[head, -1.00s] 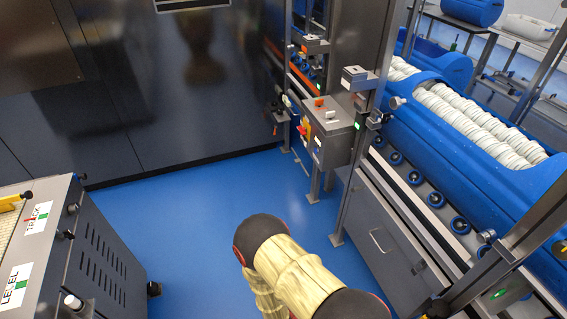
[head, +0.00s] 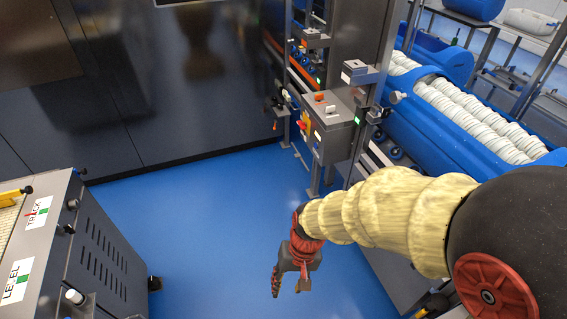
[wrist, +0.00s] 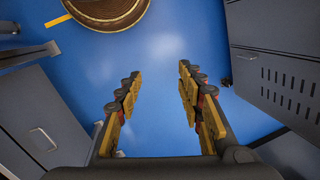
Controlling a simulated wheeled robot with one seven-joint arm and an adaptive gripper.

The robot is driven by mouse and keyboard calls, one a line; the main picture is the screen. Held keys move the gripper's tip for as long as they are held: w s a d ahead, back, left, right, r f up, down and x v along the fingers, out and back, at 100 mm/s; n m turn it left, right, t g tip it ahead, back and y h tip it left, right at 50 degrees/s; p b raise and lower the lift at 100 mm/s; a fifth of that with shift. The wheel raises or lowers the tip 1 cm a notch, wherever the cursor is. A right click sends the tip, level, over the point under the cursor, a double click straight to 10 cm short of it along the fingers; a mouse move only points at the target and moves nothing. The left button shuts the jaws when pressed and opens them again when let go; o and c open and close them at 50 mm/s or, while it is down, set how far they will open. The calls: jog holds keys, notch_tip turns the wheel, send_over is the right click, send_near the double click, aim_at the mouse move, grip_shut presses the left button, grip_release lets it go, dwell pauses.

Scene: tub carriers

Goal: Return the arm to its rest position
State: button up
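My gripper (head: 291,283) hangs over the blue floor in the lower middle of the head view, at the end of my arm with its pale yellow sleeve. In the wrist view my gripper (wrist: 158,100) shows two yellow and dark fingers set well apart. Only blue floor shows between them, so it is open and empty. It touches nothing that I can see.
At right, a conveyor holds blue tubs (head: 455,118) filled with rows of white discs. A grey control box (head: 325,120) stands on a post by the conveyor. A grey cabinet (head: 85,240) labelled LEVEL and TRACK stands at left. The blue floor (head: 210,215) between is clear.

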jog(key=s+d+r+t+h, duration=0.1)
jog(key=s+d+r+t, duration=0.1)
jog(key=d+r, duration=0.7)
jog(key=s+d+r+m+t+h, duration=0.1)
jog(key=d+r+t, duration=0.3)
jog(key=d+r, duration=0.4)
notch_tip(320, 180, up, 7)
jog(key=shift+s+d+r+t, duration=0.1)
jog(key=shift+s+d+t, duration=0.3)
